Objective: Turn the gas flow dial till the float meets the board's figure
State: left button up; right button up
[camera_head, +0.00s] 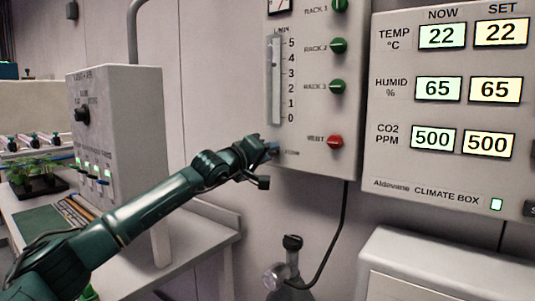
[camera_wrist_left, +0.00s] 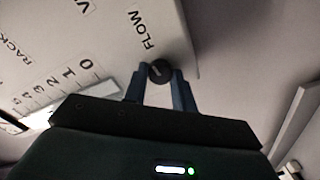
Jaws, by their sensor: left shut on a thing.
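The flow panel (camera_head: 310,95) hangs on the wall, with a clear upright tube (camera_head: 274,80) beside a scale from 0 to 5. I cannot make out the float in the tube. My left gripper (camera_head: 270,150) is at the panel's lower left corner and hides most of the flow dial in the head view. In the left wrist view the dark round flow dial (camera_wrist_left: 159,72) sits between the fingertips of my left gripper (camera_wrist_left: 160,80), beside the word FLOW. The gripper is shut on the dial. My right gripper is not in view.
Green knobs (camera_head: 338,46) and a red vent knob (camera_head: 335,142) stick out right of the scale. The climate box (camera_head: 450,110) shows 22, 65 and 500 under both NOW and SET. A gas bottle (camera_head: 292,275) with a hose stands below. A grey box (camera_head: 120,130) stands left.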

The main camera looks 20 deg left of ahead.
pick_arm(q)
jog(key=o, duration=0.9)
jog(key=shift+o, duration=0.4)
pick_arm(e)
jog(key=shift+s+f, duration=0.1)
pick_arm(q)
jog(key=shift+s, duration=0.1)
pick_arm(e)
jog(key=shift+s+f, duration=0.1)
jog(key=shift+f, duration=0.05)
pick_arm(q)
jog(key=b+v, duration=0.3)
jog(key=v, duration=1)
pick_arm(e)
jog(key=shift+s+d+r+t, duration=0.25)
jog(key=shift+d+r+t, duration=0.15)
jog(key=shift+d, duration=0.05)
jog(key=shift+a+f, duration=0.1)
